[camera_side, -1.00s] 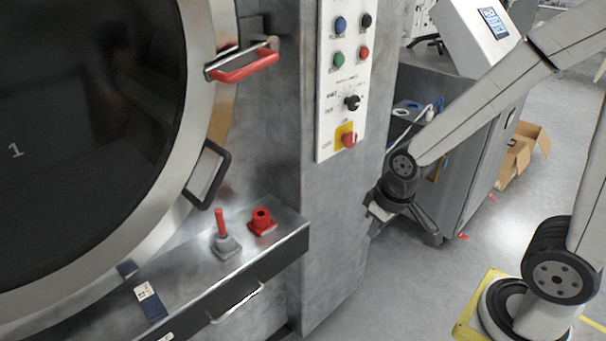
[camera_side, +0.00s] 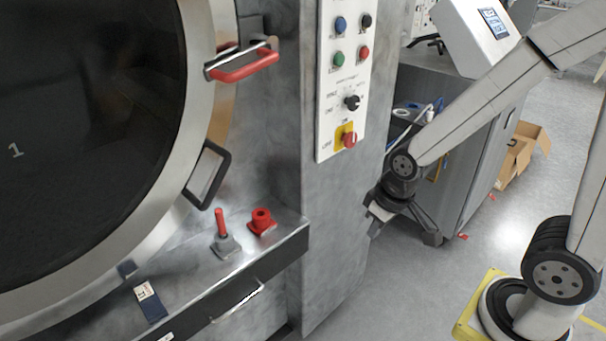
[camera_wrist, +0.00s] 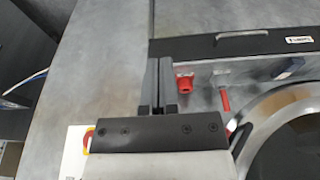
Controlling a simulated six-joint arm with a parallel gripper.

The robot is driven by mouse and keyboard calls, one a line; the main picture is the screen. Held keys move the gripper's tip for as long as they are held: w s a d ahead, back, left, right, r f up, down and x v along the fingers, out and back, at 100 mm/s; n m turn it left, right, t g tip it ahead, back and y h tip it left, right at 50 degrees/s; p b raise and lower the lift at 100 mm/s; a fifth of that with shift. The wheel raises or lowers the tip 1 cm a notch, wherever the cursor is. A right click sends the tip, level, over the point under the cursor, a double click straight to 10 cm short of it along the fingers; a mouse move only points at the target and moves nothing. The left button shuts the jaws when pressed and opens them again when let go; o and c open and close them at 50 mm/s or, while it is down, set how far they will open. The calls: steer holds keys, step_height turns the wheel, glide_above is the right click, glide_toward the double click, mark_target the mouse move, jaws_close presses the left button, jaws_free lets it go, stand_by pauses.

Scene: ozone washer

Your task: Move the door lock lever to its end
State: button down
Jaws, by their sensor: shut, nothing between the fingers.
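A small lever with a red grip (camera_side: 221,222) stands nearly upright on a grey base on the washer's steel ledge, below the round door. I take it to be the door lock lever. Its red grip also shows in the wrist view (camera_wrist: 225,99), right of my fingers. My gripper (camera_side: 374,228) is shut and empty, to the right of the ledge in the side view and apart from the lever. Its fingers (camera_wrist: 158,66) also show in the wrist view.
The round door (camera_side: 90,130) carries a red handle (camera_side: 246,68) and a black handle (camera_side: 207,175). A control panel (camera_side: 343,75) is on the steel column. A bar handle (camera_side: 238,301) sticks out of the ledge front.

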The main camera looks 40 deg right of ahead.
stand_by(0.4)
steer(key=c, duration=0.7)
jaws_free()
steer(key=shift+w+r, duration=0.1)
steer(key=shift+w, duration=0.05)
steer(key=shift+o, duration=0.8)
steer(key=shift+w+d+r, duration=0.1)
steer(key=shift+w+r, duration=0.05)
steer(key=shift+w, duration=0.15)
steer(key=n+t+y, duration=0.5)
steer(key=n+t, duration=0.6)
steer(key=n, duration=1.2)
glide_toward(259, 66)
steer(key=x, duration=0.5)
steer(key=shift+d+f, duration=0.35)
steer(key=shift+d, duration=0.05)
steer(key=shift+a+r+n+y, duration=0.15)
steer(key=shift+r+n+y, duration=0.15)
steer(key=shift+y, duration=0.2)
